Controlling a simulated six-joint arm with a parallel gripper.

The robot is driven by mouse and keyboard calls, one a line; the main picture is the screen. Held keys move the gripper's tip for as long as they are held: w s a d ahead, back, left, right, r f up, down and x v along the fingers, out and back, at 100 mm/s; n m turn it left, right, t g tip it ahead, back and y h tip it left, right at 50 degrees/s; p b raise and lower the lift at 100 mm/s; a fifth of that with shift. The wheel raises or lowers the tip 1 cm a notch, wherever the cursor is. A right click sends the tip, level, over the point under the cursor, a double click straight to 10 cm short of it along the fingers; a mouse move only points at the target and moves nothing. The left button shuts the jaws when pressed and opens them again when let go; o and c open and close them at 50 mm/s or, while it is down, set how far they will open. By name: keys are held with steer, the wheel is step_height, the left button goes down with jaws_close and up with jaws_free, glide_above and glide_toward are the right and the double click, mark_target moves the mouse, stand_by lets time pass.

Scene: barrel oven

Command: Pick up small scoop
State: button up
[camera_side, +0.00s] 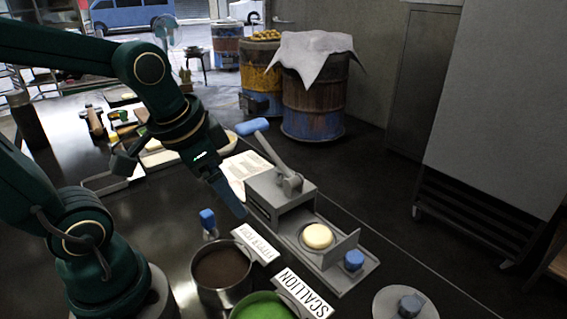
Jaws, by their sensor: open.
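A small blue-handled tool (208,221), which looks like the small scoop, stands at the back left rim of a metal pot (199,287) of brown filling. Its lower end is hard to make out. My gripper (236,208) points down and to the right, above and a little right of the blue handle, apart from it as far as I can tell. It is open and nothing shows between its fingers, though they look narrow from this side.
A grey press (281,189) with a blue lever holds a pale dough round (317,236). A blue knob (354,260) sits at its right. A green scallion bowl (264,308) and label cards (303,293) stand in front.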

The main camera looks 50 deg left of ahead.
mark_target(209, 224)
steer(key=a+f+n+g, duration=0.1)
steer(key=a+f, duration=0.1)
steer(key=a+f+g, duration=0.1)
steer(key=a+f, duration=0.2)
steer(key=a+f+n+g, duration=0.1)
steer(key=a+f+g, duration=0.1)
steer(key=a+f, duration=0.1)
steer(key=shift+s+a+f+n+h, duration=0.1)
steer(key=shift+s+f+n+h, duration=0.05)
steer(key=shift+s+n+h, duration=0.15)
steer(key=shift+s+a+f, duration=0.1)
steer(key=shift+s+f, duration=0.05)
steer(key=shift+f, duration=2.6)
jaws_close()
